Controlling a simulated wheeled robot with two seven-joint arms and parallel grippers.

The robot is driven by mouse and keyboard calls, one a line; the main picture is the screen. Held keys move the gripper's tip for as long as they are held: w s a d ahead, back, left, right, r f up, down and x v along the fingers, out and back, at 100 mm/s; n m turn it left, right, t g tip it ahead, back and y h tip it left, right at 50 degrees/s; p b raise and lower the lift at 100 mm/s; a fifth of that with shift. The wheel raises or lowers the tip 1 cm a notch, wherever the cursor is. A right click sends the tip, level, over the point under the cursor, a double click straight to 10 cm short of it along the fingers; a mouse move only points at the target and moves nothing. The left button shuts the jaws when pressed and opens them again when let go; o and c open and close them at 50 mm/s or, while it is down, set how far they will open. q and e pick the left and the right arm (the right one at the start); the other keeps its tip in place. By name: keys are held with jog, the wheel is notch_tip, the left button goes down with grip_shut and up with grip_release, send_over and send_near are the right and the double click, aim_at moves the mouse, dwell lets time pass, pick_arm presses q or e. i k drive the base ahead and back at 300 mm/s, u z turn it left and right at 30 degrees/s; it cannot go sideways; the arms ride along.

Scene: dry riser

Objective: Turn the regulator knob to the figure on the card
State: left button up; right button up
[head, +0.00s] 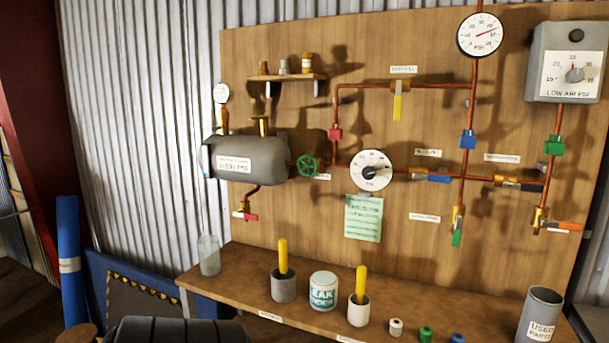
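A round white dial (372,159) with dark marks is set in the copper pipe at the middle of the wooden board. A small dark knob (369,172) shows on its lower middle; its setting is too small to read. A green card (363,218) with lines of writing hangs just below the dial; its figure is not legible from here. A grey box (590,40) marked LOW AIR PSI, at the upper right, has its own scale and a grey knob (574,75). Neither of my grippers shows in the head view.
A grey tank (250,150) and green handwheel (307,166) are left of the dial. A round gauge (480,34) is above right. The shelf below holds cups with yellow sticks (283,258), a white tub (323,290) and a grey used-parts tube (540,312).

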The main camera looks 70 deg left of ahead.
aim_at(368, 173)
jog(key=u, duration=2.15)
